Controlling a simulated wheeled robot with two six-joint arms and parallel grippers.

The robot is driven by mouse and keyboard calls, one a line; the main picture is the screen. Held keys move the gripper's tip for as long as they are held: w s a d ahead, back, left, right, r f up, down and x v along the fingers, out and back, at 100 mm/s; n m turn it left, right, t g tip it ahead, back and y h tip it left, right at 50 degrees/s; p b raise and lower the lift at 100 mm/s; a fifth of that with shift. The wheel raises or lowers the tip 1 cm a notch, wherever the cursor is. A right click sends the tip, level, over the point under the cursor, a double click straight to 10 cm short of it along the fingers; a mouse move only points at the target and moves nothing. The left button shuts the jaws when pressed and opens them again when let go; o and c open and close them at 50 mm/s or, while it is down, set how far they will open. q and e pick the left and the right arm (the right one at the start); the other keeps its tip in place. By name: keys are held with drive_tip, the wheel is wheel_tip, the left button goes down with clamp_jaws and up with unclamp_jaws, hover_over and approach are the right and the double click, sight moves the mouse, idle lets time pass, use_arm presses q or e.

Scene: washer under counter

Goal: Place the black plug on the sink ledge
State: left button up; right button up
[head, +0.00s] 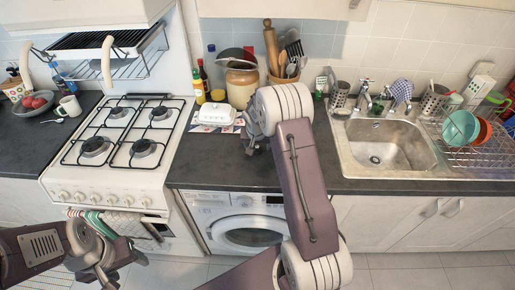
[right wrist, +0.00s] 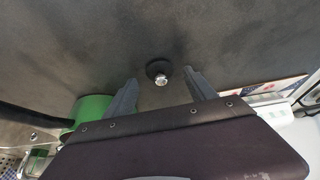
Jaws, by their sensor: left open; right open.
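The black plug (right wrist: 157,68) with a silver top lies on the dark countertop (right wrist: 235,35) in the right wrist view. My right gripper (right wrist: 160,88) is open and empty, its fingers pointing toward the plug, which shows between and just beyond the tips. I cannot tell whether they touch it. In the head view my right gripper (head: 252,140) is over the counter left of the sink, and the plug cannot be made out there. The metal sink ledge (head: 349,151) surrounds the basin (head: 385,155) at the right. My left gripper (head: 103,275) is low at the left, open and away from the counter.
A green object (right wrist: 92,110) is left of the gripper in the right wrist view. A white butter dish (head: 214,113), bottles and a utensil pot (head: 284,77) stand behind my right gripper. A dish rack (head: 475,135) is right of the sink. Counter between arm and sink is clear.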

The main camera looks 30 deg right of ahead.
sight(257, 146)
drive_tip(key=shift+w+f, duration=0.2)
drive_tip(key=shift+f, duration=0.25)
clamp_jaws()
drive_tip(key=shift+r, duration=0.65)
wheel_tip(257, 146, up, 3)
drive_tip(key=s+d+r+b, duration=0.1)
drive_tip(key=s+d+r, duration=0.5)
drive_tip(key=d, duration=0.3)
drive_tip(key=shift+s+r, duration=0.4)
drive_tip(key=shift+s, duration=0.4)
